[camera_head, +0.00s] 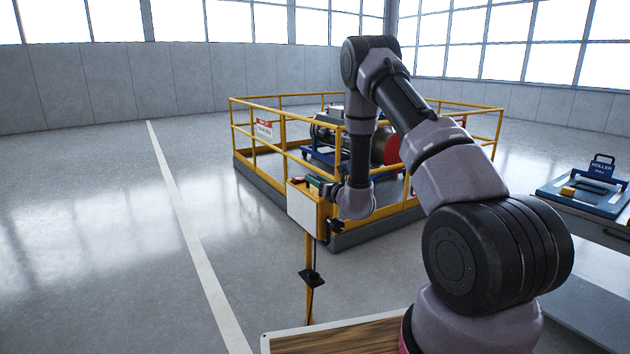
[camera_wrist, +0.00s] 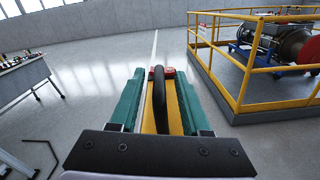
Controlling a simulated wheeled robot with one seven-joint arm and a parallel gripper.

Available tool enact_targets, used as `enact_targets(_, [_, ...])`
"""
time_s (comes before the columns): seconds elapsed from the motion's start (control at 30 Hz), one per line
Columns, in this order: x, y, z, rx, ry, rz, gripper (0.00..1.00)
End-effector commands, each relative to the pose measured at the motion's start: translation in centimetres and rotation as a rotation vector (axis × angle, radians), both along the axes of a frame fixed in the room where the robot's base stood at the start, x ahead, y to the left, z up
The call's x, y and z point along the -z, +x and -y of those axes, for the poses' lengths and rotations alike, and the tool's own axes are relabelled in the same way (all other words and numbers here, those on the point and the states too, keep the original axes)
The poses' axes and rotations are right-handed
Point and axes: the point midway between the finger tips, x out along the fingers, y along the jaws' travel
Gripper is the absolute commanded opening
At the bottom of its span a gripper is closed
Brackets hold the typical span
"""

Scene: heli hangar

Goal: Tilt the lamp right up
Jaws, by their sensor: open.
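My gripper (camera_wrist: 158,76) has its two green fingers apart in the wrist view, on either side of a yellow edge (camera_wrist: 174,118) and a black curved bar or cable (camera_wrist: 158,98). A small red part (camera_wrist: 169,72) shows near the fingertips. I cannot tell if the fingers touch any of these. In the head view my gripper (camera_head: 317,183) is at the top of a box with a pale face (camera_head: 303,210) on a yellow post (camera_head: 309,260). No part is clearly a lamp; a black piece (camera_head: 336,225) at the box's right side and a black piece (camera_head: 312,278) lower on the post are too small to identify.
A yellow railing (camera_head: 255,102) on a grey kerb surrounds machinery (camera_head: 330,130) just behind the post. A bench (camera_head: 600,215) with a blue tray (camera_head: 575,196) stands at the right. A wooden top (camera_head: 335,340) is at the front. The floor at left is clear.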

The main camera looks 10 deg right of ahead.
Motion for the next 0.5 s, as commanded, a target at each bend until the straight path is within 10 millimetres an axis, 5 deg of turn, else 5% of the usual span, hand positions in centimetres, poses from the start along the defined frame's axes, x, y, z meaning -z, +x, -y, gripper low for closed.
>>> enact_targets(0.37, [0.01,0.73,-0.33,-0.001,0.0,-0.001,0.47])
enact_targets(0.5, [0.0,0.72,-0.32,-0.001,0.0,-0.001,0.01])
